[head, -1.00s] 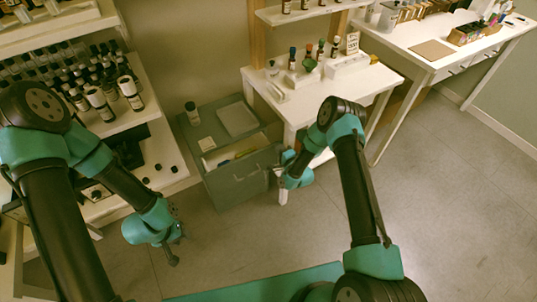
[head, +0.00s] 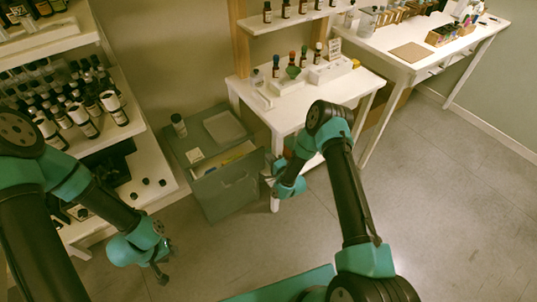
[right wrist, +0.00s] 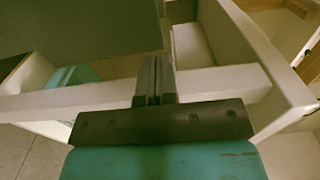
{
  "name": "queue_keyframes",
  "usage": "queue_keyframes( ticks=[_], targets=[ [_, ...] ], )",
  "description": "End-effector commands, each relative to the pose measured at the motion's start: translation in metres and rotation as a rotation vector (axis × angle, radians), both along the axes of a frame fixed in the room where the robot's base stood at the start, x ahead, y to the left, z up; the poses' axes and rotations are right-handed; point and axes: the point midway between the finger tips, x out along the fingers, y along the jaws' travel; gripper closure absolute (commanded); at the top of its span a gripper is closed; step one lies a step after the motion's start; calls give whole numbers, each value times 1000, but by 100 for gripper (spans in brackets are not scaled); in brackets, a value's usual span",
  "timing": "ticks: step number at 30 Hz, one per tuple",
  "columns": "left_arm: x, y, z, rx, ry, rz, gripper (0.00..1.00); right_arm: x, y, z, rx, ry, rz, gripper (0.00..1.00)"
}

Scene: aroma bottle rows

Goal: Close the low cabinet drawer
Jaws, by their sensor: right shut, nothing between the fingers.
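The low grey-green cabinet (head: 203,143) stands on the floor between the shelf and the white table. Its drawer (head: 228,193) is pulled out, with white and yellow items showing inside. My right gripper (head: 270,172) is at the right end of the drawer front, by the table leg; I cannot tell if it touches. In the right wrist view its fingers (right wrist: 154,82) are shut and empty, beside a grey-green panel (right wrist: 75,45). My left gripper (head: 161,262) hangs over the floor left of the drawer, apart from it; its jaw opening is unclear.
The white table (head: 350,90) with several bottles stands right of the cabinet; its leg is close to my right gripper. The bottle shelf (head: 150,165) is at the left. A small bottle (head: 179,125) and tray (head: 226,128) sit on the cabinet. The floor in front is clear.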

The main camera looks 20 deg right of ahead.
Motion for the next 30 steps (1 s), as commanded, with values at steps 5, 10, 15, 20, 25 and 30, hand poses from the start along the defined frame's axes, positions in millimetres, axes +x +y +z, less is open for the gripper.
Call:
queue_keyframes(
  ticks=[5, 10, 15, 20, 25, 30],
  targets=[
    [0, 0, 0, 0, 0, 0, 63, -34, -10, 0, 1, 2, 0, 100],
    [0, 0, 0, 0, 0, 0, 63, -65, -19, 0, 1, 1, 0, 100],
    [0, 0, 0, 0, 0, 0, 63, -88, -26, 0, 1, 1, 1, 100],
    [0, 0, 0, 0, 0, 0, 63, -97, -28, 0, 0, -1, 2, 100],
    [0, 0, 0, 0, 0, 0, 63, -98, -28, 1, 0, -2, 2, 100],
    [0, 0, 0, 0, 0, 0, 63, -98, -27, 0, 0, -1, 2, 100]
  ],
)
